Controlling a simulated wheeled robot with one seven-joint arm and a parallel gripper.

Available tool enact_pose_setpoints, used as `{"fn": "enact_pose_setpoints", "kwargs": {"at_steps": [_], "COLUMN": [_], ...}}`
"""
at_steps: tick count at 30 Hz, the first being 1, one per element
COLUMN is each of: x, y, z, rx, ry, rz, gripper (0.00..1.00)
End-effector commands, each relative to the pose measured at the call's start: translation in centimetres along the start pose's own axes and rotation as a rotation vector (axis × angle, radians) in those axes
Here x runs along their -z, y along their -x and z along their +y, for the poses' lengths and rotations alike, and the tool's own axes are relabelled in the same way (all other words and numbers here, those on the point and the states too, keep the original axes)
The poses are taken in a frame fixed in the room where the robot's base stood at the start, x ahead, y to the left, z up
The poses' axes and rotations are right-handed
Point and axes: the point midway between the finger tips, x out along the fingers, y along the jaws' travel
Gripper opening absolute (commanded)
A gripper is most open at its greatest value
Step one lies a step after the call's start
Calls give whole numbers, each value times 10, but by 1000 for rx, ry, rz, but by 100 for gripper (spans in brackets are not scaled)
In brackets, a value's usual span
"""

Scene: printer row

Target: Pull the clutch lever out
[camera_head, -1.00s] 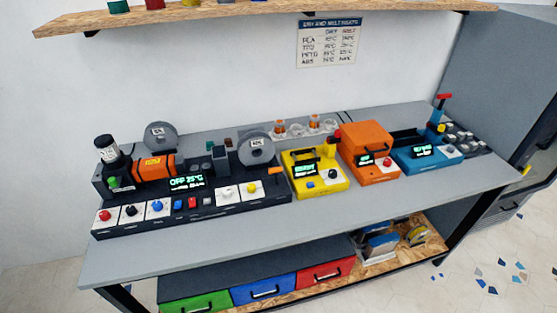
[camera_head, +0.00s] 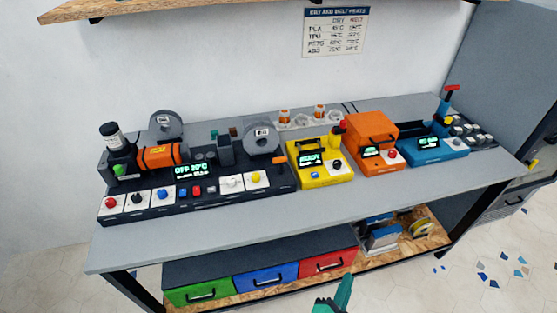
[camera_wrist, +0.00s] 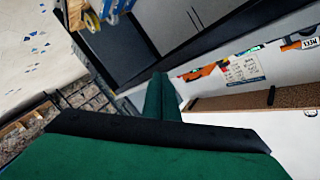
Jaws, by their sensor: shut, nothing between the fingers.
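A long black console (camera_head: 205,202) stands on the left of the bench, with a row of red, black, blue, white and yellow knobs along its front. A short orange lever-like piece (camera_head: 279,160) shows at its right end; I cannot tell for sure that it is the clutch lever. My gripper (camera_head: 344,290) is at the bottom edge, in front of the bench and apart from the console. Its green fingers (camera_wrist: 160,98) are shut and empty in the wrist view, which looks toward the wall and grey cabinet, with no console in sight.
Yellow (camera_head: 321,172), orange (camera_head: 371,145) and blue (camera_head: 436,149) machines stand to the right on the grey bench (camera_head: 230,228). The bench's front strip is clear. Green, blue and red drawers (camera_head: 266,284) sit below. A wooden shelf (camera_head: 180,8) hangs above.

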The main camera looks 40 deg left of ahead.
Motion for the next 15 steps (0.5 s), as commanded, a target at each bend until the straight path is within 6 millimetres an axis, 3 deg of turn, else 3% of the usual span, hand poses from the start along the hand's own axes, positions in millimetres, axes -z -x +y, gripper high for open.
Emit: {"fn": "enact_pose_setpoints", "kwargs": {"at_steps": [1, 6, 15], "x": [8, 28, 80], "y": [-22, -84, -177], "z": [-9, -41, -121], "rx": [25, 104, 256], "ry": [-30, -141, -281], "rz": [-1, -41, -150], "gripper": [0, 0, 0]}}
